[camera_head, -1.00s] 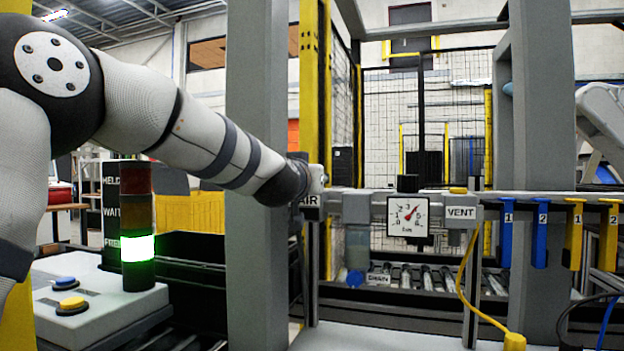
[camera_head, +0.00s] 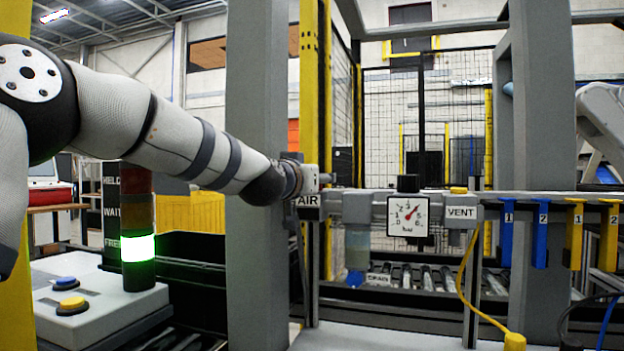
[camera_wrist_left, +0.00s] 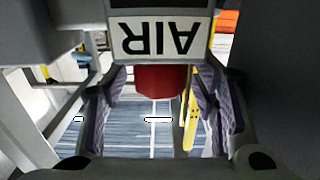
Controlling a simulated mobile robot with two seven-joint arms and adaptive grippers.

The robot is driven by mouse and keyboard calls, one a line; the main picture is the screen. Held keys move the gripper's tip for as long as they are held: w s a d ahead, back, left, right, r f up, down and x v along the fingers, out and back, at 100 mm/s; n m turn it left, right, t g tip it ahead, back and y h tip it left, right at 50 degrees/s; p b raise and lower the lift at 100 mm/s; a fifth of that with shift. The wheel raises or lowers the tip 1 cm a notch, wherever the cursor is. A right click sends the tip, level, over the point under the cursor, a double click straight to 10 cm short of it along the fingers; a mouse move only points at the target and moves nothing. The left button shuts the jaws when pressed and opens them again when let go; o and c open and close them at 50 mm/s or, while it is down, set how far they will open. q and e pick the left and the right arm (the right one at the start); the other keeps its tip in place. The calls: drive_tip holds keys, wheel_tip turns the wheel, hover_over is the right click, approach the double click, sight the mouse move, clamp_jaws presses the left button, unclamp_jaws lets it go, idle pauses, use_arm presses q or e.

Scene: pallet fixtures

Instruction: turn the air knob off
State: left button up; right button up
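The red air knob (camera_wrist_left: 158,80) shows in the left wrist view below the upside-down AIR label (camera_wrist_left: 160,38). My left gripper (camera_wrist_left: 160,105) is open, with one finger on each side of the knob. Narrow gaps seem to remain between the fingers and the knob, though contact farther in is hard to judge. In the head view my left gripper (camera_head: 325,179) is at the left end of the grey air unit, just above the AIR label (camera_head: 308,201); the knob itself is hidden there. The pressure gauge (camera_head: 408,216) has its needle pointing up and right. My right gripper is out of view.
A grey post (camera_head: 258,140) stands right behind my left wrist. Right of the gauge are the VENT label (camera_head: 461,212), a yellow cable (camera_head: 464,285) and blue and yellow hooks. A stack light (camera_head: 137,248) glows green at left, beside a button box (camera_head: 100,305).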

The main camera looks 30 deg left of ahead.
use_arm(q)
wheel_tip(320, 180, up, 10)
drive_tip(key=shift+r, duration=0.1)
idle(0.4)
